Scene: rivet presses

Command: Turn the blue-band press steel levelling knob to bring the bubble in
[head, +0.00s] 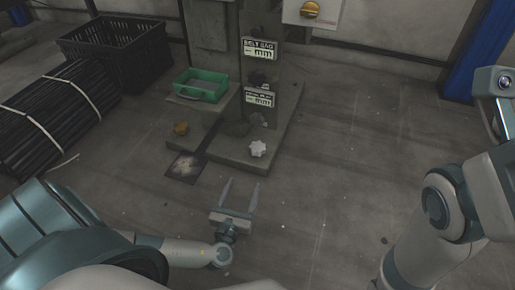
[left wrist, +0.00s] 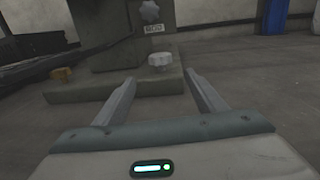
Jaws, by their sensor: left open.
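A pale steel lobed knob (head: 258,149) sits on the front right of the press base (head: 236,150). It also shows in the left wrist view (left wrist: 160,60), between and beyond my fingertips. A brass-coloured knob (head: 181,128) sits on the base's left part. My left gripper (head: 242,183) is open and empty, low over the floor in front of the base. Its fingers point toward the steel knob and stand apart from it. I cannot make out a blue band or a bubble. My right gripper is out of view; only its arm shows at the right.
Signs (head: 259,48) hang on the press column. Black bundled rods (head: 52,112) and a black crate (head: 122,45) are at the left. A blue post (head: 480,55) stands at the right. Floor right of the base is clear.

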